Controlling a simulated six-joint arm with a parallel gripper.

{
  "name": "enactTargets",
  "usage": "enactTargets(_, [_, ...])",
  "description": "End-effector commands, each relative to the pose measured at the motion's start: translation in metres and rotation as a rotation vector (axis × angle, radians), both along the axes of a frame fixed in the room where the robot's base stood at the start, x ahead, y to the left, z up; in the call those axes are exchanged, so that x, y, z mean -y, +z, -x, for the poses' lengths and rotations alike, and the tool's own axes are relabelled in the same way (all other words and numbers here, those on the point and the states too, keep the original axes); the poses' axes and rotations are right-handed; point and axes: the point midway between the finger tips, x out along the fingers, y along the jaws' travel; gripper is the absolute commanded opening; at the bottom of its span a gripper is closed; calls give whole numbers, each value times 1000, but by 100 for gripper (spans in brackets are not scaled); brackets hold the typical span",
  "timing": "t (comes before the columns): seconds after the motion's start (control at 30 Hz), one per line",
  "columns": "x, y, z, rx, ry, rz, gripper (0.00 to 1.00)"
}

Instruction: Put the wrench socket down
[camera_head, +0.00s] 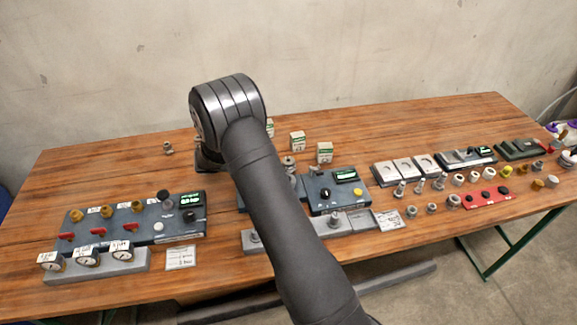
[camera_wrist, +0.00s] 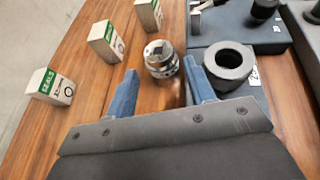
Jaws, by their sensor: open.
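A shiny metal piece that looks like the wrench socket (camera_wrist: 161,59) stands on the wooden table in the wrist view. My gripper (camera_wrist: 160,84) has its two blue fingers spread apart, with nothing held between them. The socket is just beyond the fingertips, roughly in line with the gap and nearer the right finger. I cannot tell if a finger touches it. In the head view my arm hides the gripper, and a small metal part (camera_head: 288,161) shows beside the arm; I cannot tell if it is the socket.
A dark ring (camera_wrist: 229,63) sits right of the right finger, on or by a grey panel (camera_wrist: 237,33). Seals boxes (camera_wrist: 105,41) stand to the left. In the head view, a gauge panel (camera_head: 180,222) is at left and several fittings and a red strip (camera_head: 487,194) at right.

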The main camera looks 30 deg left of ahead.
Motion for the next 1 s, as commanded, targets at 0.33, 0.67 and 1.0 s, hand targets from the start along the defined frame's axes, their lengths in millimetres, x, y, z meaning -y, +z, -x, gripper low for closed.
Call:
enactTargets(0.33, [16,-11,-24,-1,-3,1,49])
enactTargets(0.67, [28,-20,-44,0,1,0,49])
enactTargets(1.0, [28,-20,-43,-1,1,-1,10])
